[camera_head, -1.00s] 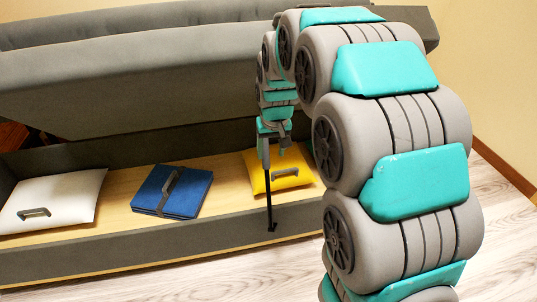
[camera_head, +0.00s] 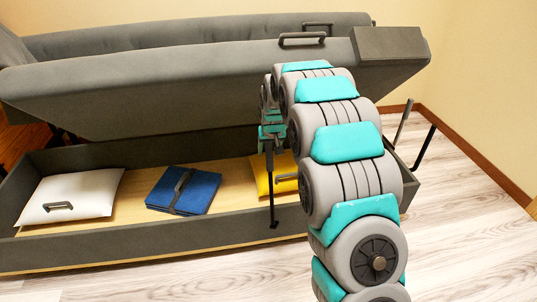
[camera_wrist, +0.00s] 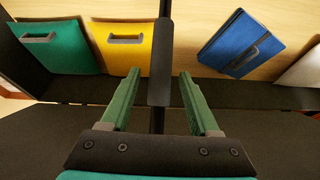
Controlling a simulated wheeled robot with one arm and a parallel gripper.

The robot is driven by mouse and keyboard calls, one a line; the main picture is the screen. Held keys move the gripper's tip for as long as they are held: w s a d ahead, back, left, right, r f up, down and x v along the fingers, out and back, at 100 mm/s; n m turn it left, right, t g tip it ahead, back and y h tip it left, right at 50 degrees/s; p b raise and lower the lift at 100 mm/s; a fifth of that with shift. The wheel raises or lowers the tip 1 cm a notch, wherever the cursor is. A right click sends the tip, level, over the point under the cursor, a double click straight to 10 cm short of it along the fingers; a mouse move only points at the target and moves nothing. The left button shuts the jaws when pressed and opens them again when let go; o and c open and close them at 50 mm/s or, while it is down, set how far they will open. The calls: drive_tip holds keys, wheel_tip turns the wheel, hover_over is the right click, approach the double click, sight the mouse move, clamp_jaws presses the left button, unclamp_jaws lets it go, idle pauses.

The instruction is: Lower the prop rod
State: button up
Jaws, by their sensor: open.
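The black prop rod (camera_head: 271,190) stands nearly upright at the front of the sofa's storage box, its foot at the front wall. The grey sofa seat lid (camera_head: 170,95) is raised and tilted above the box. My gripper (camera_wrist: 158,76) is open, with one green finger on each side of the rod in the wrist view. The rod's thicker dark sleeve (camera_wrist: 160,90) lies between the fingertips, with a gap visible on both sides. In the head view my arm hides part of the gripper and the rod's upper end.
In the box (camera_head: 150,262) lie a white cushion (camera_head: 85,190), a folded blue blanket (camera_head: 195,192), a yellow cushion (camera_head: 262,177) and a green cushion (camera_wrist: 55,50). Another black rod (camera_head: 425,145) stands at the box's right end. Clear floor lies at the right.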

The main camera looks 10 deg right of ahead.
drive_tip(key=shift+x, duration=1.9)
clamp_jaws()
